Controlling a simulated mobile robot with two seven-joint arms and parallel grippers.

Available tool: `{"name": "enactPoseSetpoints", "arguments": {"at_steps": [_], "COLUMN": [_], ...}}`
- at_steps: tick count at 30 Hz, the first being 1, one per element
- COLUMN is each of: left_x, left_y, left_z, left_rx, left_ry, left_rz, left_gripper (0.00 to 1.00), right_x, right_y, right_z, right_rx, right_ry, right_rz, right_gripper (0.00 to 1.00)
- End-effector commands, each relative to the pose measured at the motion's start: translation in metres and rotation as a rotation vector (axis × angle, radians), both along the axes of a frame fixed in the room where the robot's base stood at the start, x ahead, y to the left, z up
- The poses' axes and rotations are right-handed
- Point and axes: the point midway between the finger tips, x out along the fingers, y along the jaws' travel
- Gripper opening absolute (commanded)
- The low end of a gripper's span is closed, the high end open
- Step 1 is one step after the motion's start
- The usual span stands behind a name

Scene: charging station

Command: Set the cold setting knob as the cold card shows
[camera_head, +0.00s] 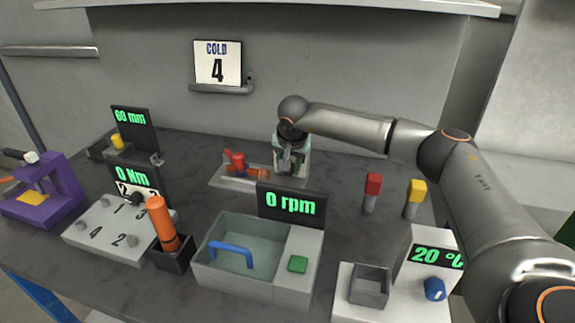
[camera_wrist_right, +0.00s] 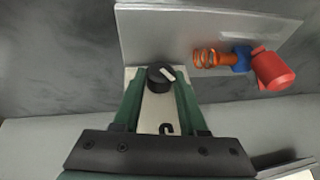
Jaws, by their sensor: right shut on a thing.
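The cold card (camera_head: 217,65) hangs on the back wall and reads COLD 4. The cold setting knob (camera_wrist_right: 155,80) is black with a short white mark and sits on a pale panel (camera_wrist_right: 150,110) in the right wrist view. My right gripper (camera_wrist_right: 160,82) has its green fingers on either side of the knob, shut on it. In the head view my right gripper (camera_head: 289,158) reaches down at the back of the table and hides the knob. A dark character shows on the panel between the fingers, partly cut off. My left gripper is not in view.
A tray (camera_head: 225,183) with a red and orange spring part (camera_head: 237,160) lies just left of my right gripper. The 0 rpm basin (camera_head: 210,272) stands in front. Red (camera_head: 372,190) and yellow (camera_head: 415,195) topped posts stand to the right, below my right arm.

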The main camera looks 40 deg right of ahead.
Motion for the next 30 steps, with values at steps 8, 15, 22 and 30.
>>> {"name": "enactPoseSetpoints", "arguments": {"at_steps": [8, 15, 22, 30], "left_x": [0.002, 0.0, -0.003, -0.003], "left_y": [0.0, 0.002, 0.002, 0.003], "left_z": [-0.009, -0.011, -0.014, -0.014], "left_rx": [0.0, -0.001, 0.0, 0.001], "left_ry": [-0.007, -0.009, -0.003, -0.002], "left_rz": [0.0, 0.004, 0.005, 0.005], "left_gripper": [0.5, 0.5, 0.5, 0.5], "right_x": [-0.002, -0.003, -0.003, -0.003], "right_y": [-0.003, -0.004, -0.003, -0.003], "right_z": [-0.003, -0.002, -0.002, -0.001], "right_rx": [0.096, 0.141, 0.156, 0.156], "right_ry": [-0.113, -0.168, -0.184, -0.184], "right_rz": [-0.003, -0.003, -0.001, -0.001], "right_gripper": [0.0, 0.0, 0.0, 0.0]}}
